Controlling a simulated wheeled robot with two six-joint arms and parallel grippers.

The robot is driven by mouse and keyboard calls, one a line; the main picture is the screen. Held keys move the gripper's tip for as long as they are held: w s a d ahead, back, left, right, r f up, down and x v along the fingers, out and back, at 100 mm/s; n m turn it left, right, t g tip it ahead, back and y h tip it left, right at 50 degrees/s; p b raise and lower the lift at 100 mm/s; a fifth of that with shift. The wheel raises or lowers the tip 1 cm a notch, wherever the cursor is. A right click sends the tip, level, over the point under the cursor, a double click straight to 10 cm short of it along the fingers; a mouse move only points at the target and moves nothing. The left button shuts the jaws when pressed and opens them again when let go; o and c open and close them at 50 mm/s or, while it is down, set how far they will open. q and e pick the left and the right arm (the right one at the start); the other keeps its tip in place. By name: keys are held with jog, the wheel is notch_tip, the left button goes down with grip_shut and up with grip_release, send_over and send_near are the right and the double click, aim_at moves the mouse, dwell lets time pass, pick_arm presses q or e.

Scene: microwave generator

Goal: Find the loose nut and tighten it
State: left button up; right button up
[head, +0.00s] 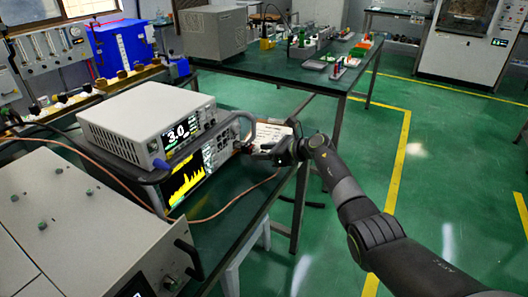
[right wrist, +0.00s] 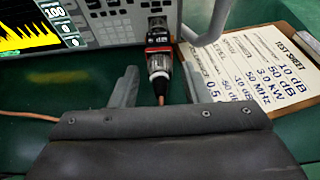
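In the right wrist view, a cable connector with a silver nut (right wrist: 159,63) sits below a red-banded dark adapter (right wrist: 158,38) on the front of the instrument (right wrist: 110,22). A copper-coloured cable end comes out of the nut toward me. My right gripper (right wrist: 159,72) is open, with one finger on each side of the connector and visible gaps to both. In the head view my right gripper (head: 262,151) is at the right front of the instrument with the yellow spectrum screen (head: 187,179). I cannot tell whether the nut is loose. My left gripper is not in view.
A clipboard with a test sheet (right wrist: 252,68) lies right of the connector. A grey handle (right wrist: 207,25) juts out beside it. A power unit (head: 150,118) reading 3.0 sits on the instrument. An orange cable (head: 235,205) crosses the green bench. The floor at right is mostly clear.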

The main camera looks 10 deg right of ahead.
jog(key=c, duration=0.8)
jog(key=shift+f+b, duration=0.1)
jog(key=shift+b, duration=0.35)
grip_shut()
jog(key=shift+w+d+m+y+b, duration=0.1)
jog(key=shift+m+y+b, duration=0.2)
jog(key=shift+m+b, duration=0.25)
jog(key=shift+m+g+b, duration=0.45)
jog(key=shift+g+b, duration=0.05)
jog(key=shift+b, duration=0.25)
jog(key=m+y+b, duration=0.1)
jog(key=b, duration=0.1)
jog(key=shift+w+g+b, duration=0.1)
jog(key=shift+g+b, duration=0.2)
jog(key=shift+b, duration=0.05)
jog(key=shift+d+m+g+y+b, duration=0.1)
jog(key=shift+m+g+y+b, duration=0.2)
jog(key=shift+m+b, duration=0.65)
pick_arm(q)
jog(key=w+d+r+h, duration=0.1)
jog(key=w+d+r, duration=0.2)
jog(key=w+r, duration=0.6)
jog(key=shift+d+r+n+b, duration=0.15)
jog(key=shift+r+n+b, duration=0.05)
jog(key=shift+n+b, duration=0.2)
